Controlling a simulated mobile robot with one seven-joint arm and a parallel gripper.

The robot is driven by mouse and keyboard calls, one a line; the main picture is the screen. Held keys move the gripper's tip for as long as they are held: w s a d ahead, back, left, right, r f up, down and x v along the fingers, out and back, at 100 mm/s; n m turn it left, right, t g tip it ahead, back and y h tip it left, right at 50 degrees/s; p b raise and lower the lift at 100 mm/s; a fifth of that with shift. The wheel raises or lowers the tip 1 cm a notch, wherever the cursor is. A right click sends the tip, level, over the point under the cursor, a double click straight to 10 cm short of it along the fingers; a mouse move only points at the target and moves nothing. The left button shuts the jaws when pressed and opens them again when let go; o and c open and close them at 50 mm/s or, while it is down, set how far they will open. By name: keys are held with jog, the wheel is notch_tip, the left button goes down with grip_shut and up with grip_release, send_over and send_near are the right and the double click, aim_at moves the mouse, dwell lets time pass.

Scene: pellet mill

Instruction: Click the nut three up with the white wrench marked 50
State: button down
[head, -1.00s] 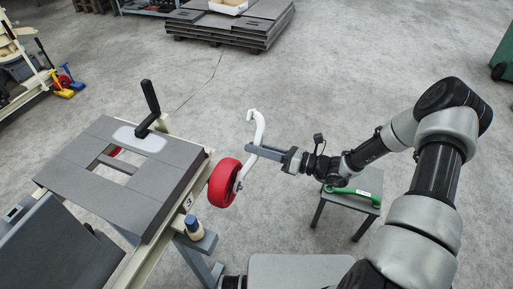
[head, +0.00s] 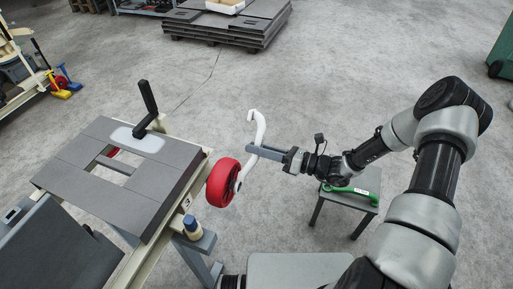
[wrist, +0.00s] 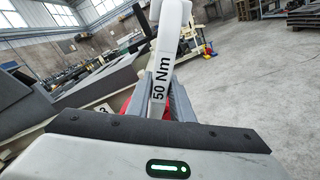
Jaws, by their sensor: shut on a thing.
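The white wrench (head: 261,130) is held between the fingers of my gripper (head: 254,151), which is shut on its shaft. In the wrist view the wrench (wrist: 168,40) rises between the fingers with "50 Nm" printed on its face. In the head view its upper end is hooked and its lower end is at the hub side of the red wheel (head: 222,183). The wheel stands at the right side of the grey-topped bench. The nut itself is too small to make out, and I cannot tell whether the wrench is seated on it.
The bench (head: 150,185) has a black upright handle (head: 148,97) and a label "3" on its frame. A green wrench (head: 347,190) lies on a small grey stool (head: 367,181) below my arm. Grey slabs are stacked at the back. Open floor lies beyond the wrench.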

jog(key=shift+s+d+r, duration=0.1)
jog(key=shift+s+d, duration=0.15)
jog(key=shift+d, duration=0.4)
dwell(1.1)
jog(key=shift+s+d, duration=0.1)
jog(key=shift+d, duration=0.15)
dwell(0.4)
jog(key=shift+s+d, duration=0.15)
jog(key=shift+d, duration=0.3)
jog(key=v, duration=0.2)
jog(key=shift+s+d+p, duration=0.15)
jog(key=shift+d+p, duration=0.15)
jog(key=shift+d, duration=0.05)
dwell(0.4)
